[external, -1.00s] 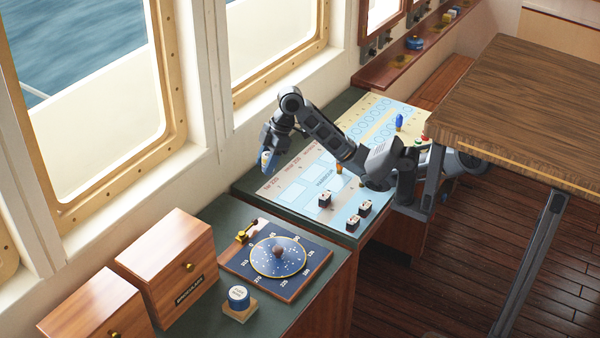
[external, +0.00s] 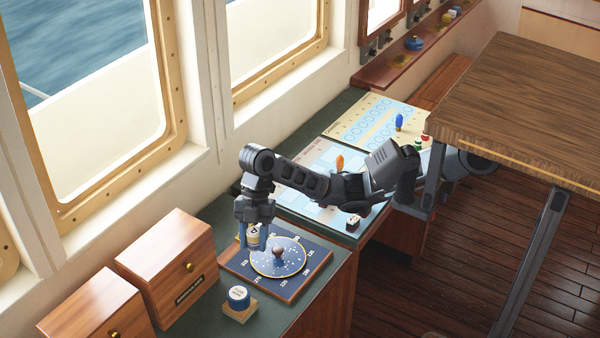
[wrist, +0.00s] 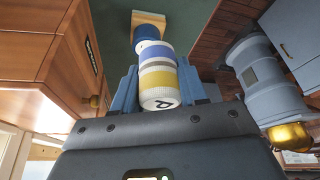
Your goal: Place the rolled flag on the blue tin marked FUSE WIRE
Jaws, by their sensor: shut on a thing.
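My gripper (external: 253,238) is shut on the rolled flag (external: 253,231), a short roll with white, yellow and blue bands. In the wrist view the rolled flag (wrist: 158,80) sits between the two blue fingers (wrist: 158,88), with its white marked end toward the camera. The blue tin (external: 238,294) has a pale top and stands on a small wooden block (external: 240,313) on the green counter. The tin (wrist: 146,32) shows partly behind the flag in the wrist view. Its lettering is too small to read. The gripper is above and beyond the tin, apart from it.
A blue disc board (external: 300,285) with a knob and a brass part lies beside and below the gripper. Wooden boxes (external: 170,255) with brass knobs stand left of the tin. Charts with small pieces lie on the far counter. A wooden table (external: 520,90) stands at right.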

